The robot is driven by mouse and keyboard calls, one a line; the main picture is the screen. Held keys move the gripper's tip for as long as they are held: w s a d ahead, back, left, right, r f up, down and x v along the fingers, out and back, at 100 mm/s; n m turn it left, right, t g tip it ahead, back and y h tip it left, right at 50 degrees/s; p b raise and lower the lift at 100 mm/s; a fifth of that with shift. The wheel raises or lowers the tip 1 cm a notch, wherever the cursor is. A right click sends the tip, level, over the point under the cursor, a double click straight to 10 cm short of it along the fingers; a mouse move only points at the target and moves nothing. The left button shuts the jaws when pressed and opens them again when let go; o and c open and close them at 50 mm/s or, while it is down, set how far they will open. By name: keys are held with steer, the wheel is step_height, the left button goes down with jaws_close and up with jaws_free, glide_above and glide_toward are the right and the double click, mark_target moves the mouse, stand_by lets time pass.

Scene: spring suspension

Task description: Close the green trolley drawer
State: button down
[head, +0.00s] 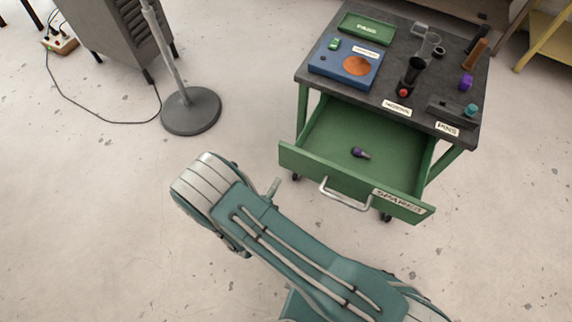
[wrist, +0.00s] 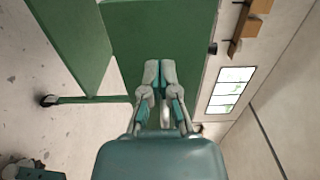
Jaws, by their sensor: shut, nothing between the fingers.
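The green trolley (head: 302,110) stands at the upper right of the head view. Its drawer (head: 340,178) is pulled well out, with a metal bar handle (head: 345,197) and a "SPARES" label on its front. A small purple and dark object (head: 360,153) lies inside the drawer. My gripper (wrist: 158,70) shows in the wrist view, its fingers together and empty. They point at a green panel (wrist: 160,25) of the trolley or drawer; I cannot tell which part, or whether they touch it. The head view does not clearly show the fingers; my arm fills its lower middle.
The trolley's dark top (head: 395,55) holds a blue tray (head: 325,68), a green box (head: 365,30) and several small items. A grey round stand base (head: 190,112) and a grey cabinet (head: 110,45) are at upper left, with a cable on the floor.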

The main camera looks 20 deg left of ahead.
mark_target(290, 160)
steer(key=w, duration=0.6)
steer(key=shift+w+d, duration=0.2)
steer(key=shift+w, duration=0.2)
